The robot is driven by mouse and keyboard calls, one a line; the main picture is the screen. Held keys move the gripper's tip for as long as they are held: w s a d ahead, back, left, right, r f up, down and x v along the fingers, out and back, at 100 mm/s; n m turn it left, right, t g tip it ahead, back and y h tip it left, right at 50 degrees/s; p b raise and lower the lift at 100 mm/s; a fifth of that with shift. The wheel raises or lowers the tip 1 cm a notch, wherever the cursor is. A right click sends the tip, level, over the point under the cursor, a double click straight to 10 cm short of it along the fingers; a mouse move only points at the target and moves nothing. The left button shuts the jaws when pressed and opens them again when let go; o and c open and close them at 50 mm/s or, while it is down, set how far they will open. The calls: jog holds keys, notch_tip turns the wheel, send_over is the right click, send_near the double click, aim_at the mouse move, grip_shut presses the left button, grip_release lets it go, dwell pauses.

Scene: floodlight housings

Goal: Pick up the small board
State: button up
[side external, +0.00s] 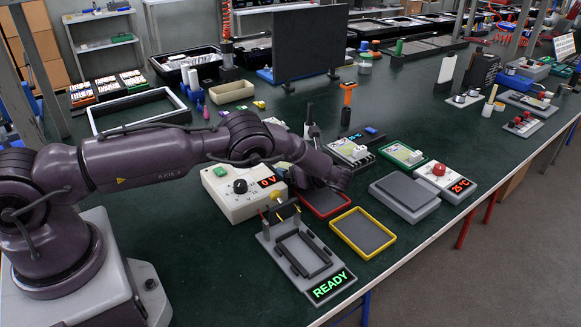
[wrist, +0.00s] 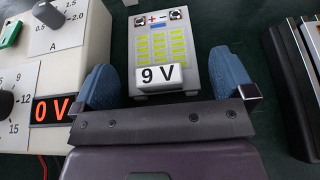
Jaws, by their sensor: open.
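My gripper (wrist: 168,84) is open, its two blue fingers set wide apart with nothing clasped between them. A grey 9 V pack (wrist: 161,48) with yellow-green cells shows beyond and between the fingers; I cannot tell its exact distance. In the side view my gripper (side external: 325,175) is beside the red-rimmed tray (side external: 327,204), and its fingertips are hard to make out. A small flat piece with a green edge (side external: 402,154) lies farther right on the bench, apart from my gripper. It may be the small board, but I cannot tell for sure. It does not clearly show in the wrist view.
A meter box (wrist: 62,60) stands close left of my fingers. A dark slotted object (wrist: 298,85) is at right. A yellow-rimmed tray (side external: 363,233), a fixture with a READY display (side external: 328,286) and a hotplate-like unit (side external: 405,195) stand near the bench's front edge.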

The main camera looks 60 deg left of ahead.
jog(key=c, duration=0.8)
jog(key=shift+c, duration=0.2)
jog(key=shift+r, duration=0.15)
jog(key=shift+r, duration=0.3)
notch_tip(320, 180, up, 2)
jog(key=shift+r, duration=0.15)
jog(key=s+d+r, duration=0.3)
jog(key=s+r, duration=0.7)
jog(key=s, duration=0.3)
jog(key=shift+s+d, duration=0.25)
jog(key=shift+d, duration=0.1)
